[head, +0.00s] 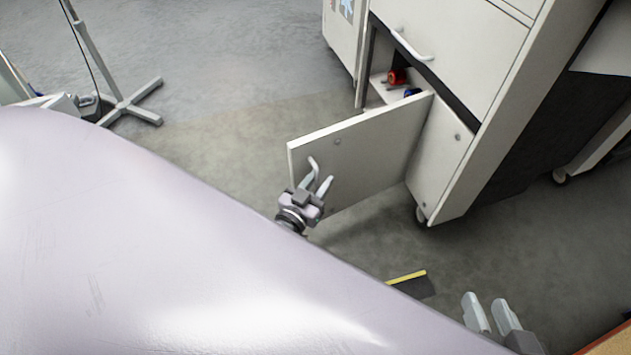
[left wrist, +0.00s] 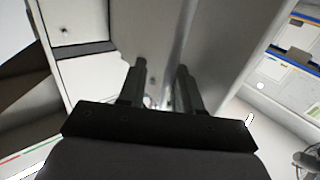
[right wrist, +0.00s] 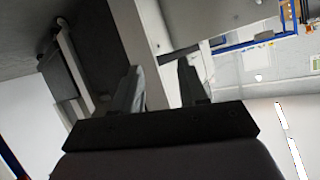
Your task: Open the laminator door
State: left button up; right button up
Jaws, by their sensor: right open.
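The laminator door (head: 365,155) is a flat off-white panel, swung out from the pale cabinet (head: 455,45) at upper right in the head view. Its opening shows a shelf with red and blue items. My left gripper (head: 319,180) is at the door's outer face, near its free end, by a short pale curved handle (head: 312,165). Its fingers are apart; the left wrist view shows a grey bar between or just beyond them (left wrist: 162,75). I cannot tell whether they touch it. My right gripper (head: 490,316) is open and empty at lower right, away from the door.
A white bar handle (head: 411,46) is on the panel above the opening. A caster (head: 421,215) stands under the cabinet. A stand with a crossed foot (head: 130,103) is at upper left. Grey floor (head: 230,115) is clear left of the door. A yellow-edged dark object (head: 411,283) lies low.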

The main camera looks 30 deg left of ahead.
pick_arm(q)
jog(key=shift+a+r, duration=0.15)
jog(key=shift+s, duration=0.2)
jog(key=s+p, duration=0.2)
jog(key=s, duration=0.4)
jog(key=shift+s+d, duration=0.2)
jog(key=shift+s, duration=0.1)
pick_arm(e)
jog(key=shift+s+d+r+h, duration=0.1)
jog(key=shift+s+d+h, duration=0.15)
jog(key=shift+d, duration=0.25)
jog(key=shift+s+d+r+h, duration=0.15)
jog(key=shift+d+h, duration=0.1)
jog(key=shift+d, duration=0.2)
jog(key=shift+f+n, duration=0.1)
jog(key=shift+n, duration=0.2)
jog(key=shift+a, duration=0.1)
